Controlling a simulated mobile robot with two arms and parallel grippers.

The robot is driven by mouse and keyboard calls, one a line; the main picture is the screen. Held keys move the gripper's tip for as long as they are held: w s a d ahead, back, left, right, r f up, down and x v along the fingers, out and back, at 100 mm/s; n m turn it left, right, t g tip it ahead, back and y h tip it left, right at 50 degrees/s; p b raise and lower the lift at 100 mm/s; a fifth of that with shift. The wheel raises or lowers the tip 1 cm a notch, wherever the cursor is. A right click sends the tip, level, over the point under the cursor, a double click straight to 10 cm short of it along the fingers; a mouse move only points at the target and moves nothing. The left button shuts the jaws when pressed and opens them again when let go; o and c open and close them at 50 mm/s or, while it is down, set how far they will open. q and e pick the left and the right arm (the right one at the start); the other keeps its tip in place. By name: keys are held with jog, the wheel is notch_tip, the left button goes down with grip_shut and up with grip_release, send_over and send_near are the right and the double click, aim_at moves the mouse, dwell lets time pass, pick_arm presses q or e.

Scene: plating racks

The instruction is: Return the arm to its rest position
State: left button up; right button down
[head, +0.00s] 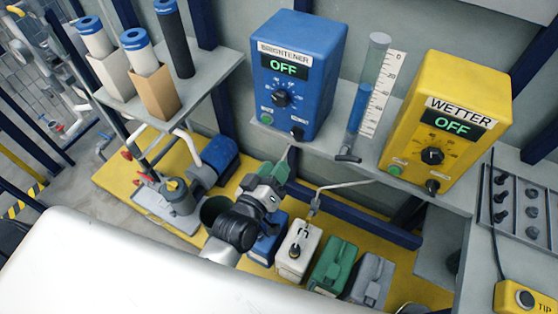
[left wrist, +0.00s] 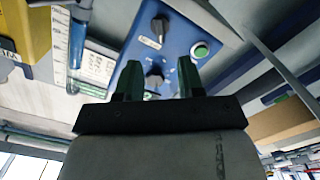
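My left gripper (head: 277,172) is raised in front of the blue BRIGHTENER box (head: 300,75), below its front face and above the row of jugs. In the left wrist view my left gripper (left wrist: 160,82) has its two dark green fingers apart, with nothing held between them. Behind the fingers that view shows the blue box (left wrist: 185,35) with its knobs and green button, apart from the fingertips as far as I can tell. My right gripper is in neither view.
A yellow WETTER box (head: 450,110) reads OFF, as does the blue one. A glass tube (head: 375,60) stands between them. Below are a white jug (head: 297,250), a green jug (head: 332,265) and a grey jug (head: 371,279). A pump (head: 178,197) stands left.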

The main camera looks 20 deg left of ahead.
pick_arm(q)
jog(key=shift+f, duration=0.1)
dwell(0.4)
jog(key=s+a+f+m+g+y+p, duration=0.15)
jog(key=s+f+g, duration=0.35)
jog(key=f, duration=1)
jog(key=s+a+f+m+g+h, duration=0.1)
jog(key=s+f+m+g, duration=0.4)
jog(key=f, duration=0.9)
jog(key=s+a+f+g+y, duration=0.1)
jog(key=s+f, duration=0.3)
jog(key=s, duration=0.4)
jog(key=s+a+f+g+y, duration=0.1)
jog(key=s+a+f+g, duration=0.2)
jog(key=s, duration=0.6)
jog(key=s+a+f+g+y, duration=0.1)
jog(key=s+a+f+g, duration=0.1)
jog(key=s+a+f, duration=0.2)
jog(key=s+f+m, duration=0.1)
jog(key=s+f, duration=0.2)
jog(key=s, duration=0.1)
jog(key=shift+s+a+f+g, duration=0.15)
jog(key=shift+s+f+g, duration=0.05)
jog(key=shift+s+g, duration=0.1)
